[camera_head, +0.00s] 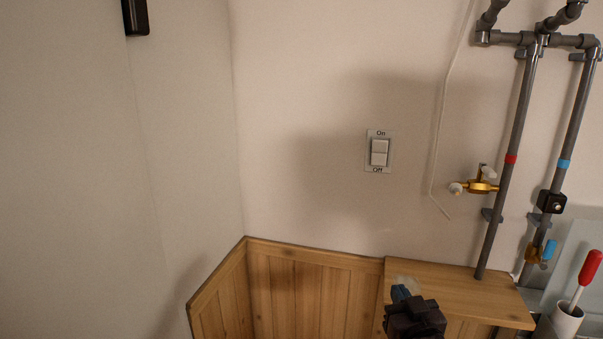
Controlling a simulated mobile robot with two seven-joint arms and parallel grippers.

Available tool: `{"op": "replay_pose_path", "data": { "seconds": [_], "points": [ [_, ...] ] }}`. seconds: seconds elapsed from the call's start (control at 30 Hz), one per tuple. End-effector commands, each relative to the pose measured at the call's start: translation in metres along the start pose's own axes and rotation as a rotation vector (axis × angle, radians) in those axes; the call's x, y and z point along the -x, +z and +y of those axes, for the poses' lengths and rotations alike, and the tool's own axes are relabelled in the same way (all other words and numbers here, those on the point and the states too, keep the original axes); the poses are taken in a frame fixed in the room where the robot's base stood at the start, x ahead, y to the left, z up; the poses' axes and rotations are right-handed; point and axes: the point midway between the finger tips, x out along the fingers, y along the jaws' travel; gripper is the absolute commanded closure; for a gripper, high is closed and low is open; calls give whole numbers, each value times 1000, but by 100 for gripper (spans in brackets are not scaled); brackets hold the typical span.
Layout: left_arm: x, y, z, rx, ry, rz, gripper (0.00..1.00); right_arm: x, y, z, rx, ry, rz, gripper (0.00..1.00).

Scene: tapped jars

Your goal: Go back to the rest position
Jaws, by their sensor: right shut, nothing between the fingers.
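My right gripper (403,287) shows at the bottom, right of the middle, in the head view. My left gripper is not in view.
A wooden ledge (460,290) tops wood panelling (300,292). A light switch (379,152) is on the wall. Grey pipes (518,130) with a brass valve (482,187) stand at right. A red-handled tool (590,268) stands in a white holder (567,318).

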Motion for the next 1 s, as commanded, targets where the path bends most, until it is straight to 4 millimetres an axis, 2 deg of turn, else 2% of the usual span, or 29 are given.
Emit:
{"op": "replay_pose_path", "data": {
  "seconds": [0.03,0.2,0.27,0.4,0.5,0.6,0.7,0.83,1.0],
  "points": [
    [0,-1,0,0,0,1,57,15,27,6,18,2,-38,100],
    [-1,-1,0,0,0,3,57,68,102,23,40,7,-158,100],
    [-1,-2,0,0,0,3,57,90,128,28,33,12,-210,100],
    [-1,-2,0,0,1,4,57,148,185,40,31,26,-349,100],
    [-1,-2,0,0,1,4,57,188,216,46,36,38,-436,100],
    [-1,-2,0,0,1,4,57,221,236,51,38,48,-500,100],
    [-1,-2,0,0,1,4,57,243,248,54,37,56,-542,100],
    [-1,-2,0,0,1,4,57,255,254,55,35,61,-565,100],
    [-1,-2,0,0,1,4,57,255,255,55,34,62,-567,100]
  ]
}}
